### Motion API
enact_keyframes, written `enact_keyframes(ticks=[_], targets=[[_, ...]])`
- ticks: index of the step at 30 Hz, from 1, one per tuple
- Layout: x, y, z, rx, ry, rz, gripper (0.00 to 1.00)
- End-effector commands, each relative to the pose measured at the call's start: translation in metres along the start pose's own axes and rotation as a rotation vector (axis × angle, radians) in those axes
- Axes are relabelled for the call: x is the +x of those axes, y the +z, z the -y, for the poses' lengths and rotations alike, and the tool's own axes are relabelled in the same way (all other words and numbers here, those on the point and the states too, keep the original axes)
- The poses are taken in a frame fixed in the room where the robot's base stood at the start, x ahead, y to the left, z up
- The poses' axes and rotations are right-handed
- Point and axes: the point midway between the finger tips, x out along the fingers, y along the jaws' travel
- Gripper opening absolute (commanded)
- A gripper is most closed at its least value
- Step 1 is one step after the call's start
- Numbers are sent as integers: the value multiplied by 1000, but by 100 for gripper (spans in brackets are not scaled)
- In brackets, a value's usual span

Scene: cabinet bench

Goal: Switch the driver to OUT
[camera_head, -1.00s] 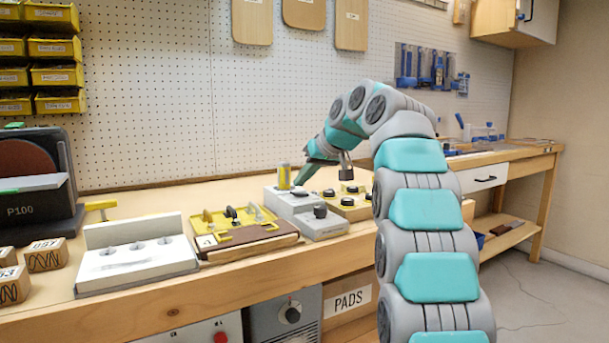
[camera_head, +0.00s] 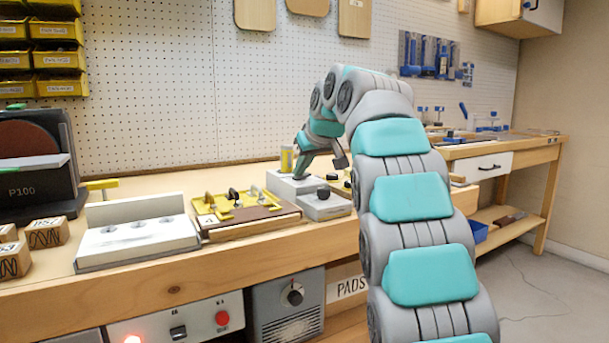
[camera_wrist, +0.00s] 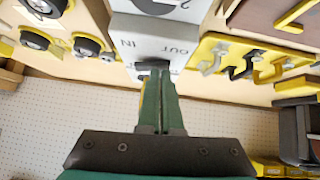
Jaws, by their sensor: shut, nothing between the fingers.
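The driver is a light grey box (camera_head: 281,184) on the bench in the head view, with a yellow cylinder (camera_head: 287,158) standing at its back. In the wrist view its top (camera_wrist: 157,28) carries the printed words IN, at left, and OUT, at right. A small dark switch part (camera_wrist: 152,65) shows between and just beyond these words, partly hidden by my fingertips. My gripper (camera_head: 298,177) points down at the box top. Its green fingers (camera_wrist: 158,72) are together and empty, at or very near the switch; I cannot tell whether they touch it. The switch's setting is hidden.
A lower grey box with a black knob (camera_head: 324,192) stands in front of the driver. A yellow plate with toggle clamps (camera_head: 232,205) and a white block (camera_head: 138,237) stand to the left. More black knobs (camera_wrist: 85,46) lie on the driver's other side.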

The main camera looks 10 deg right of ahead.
Motion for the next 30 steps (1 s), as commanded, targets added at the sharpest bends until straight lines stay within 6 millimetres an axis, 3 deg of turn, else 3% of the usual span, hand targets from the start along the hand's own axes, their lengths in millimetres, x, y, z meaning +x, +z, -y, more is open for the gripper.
enact_keyframes(ticks=[1, 17, 30], targets=[[8, 9, 4, -39, 36, 15, 0], [9, 10, 2, -107, 108, 25, 0], [11, 12, -16, -102, 108, 31, 0]])
